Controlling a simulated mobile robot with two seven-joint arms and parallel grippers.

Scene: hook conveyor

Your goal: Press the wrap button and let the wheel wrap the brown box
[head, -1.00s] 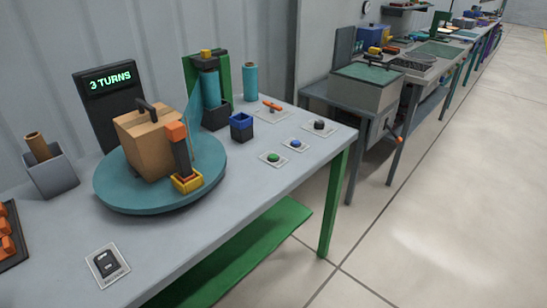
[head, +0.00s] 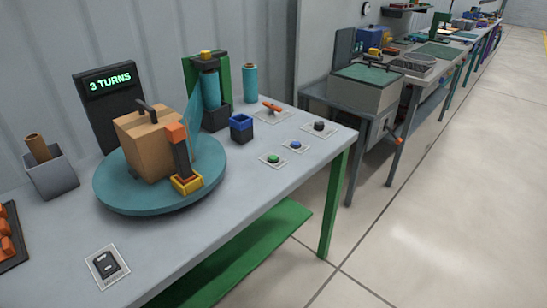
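The brown box (head: 146,146) with a dark handle on top stands on the round teal wheel (head: 119,195). An orange-topped dark post in a yellow base (head: 186,184) stands on the wheel in front of the box. A sheet of teal film (head: 207,118) stretches from the box side to the film roll (head: 210,89) on its dark stand. A black display (head: 109,84) behind reads "3 TURNS". A green button (head: 273,158), a blue button (head: 295,146) and a dark button (head: 319,127) sit on pale plates at the right; their labels are too small to read. Neither gripper shows.
A blue-rimmed cup (head: 241,127), a spare teal roll (head: 250,81) and an orange tool (head: 271,106) stand near the back right. A grey bin (head: 50,174) holds a brown tube. A dark tray with orange pieces (head: 8,238) is at left. The front table surface is mostly clear.

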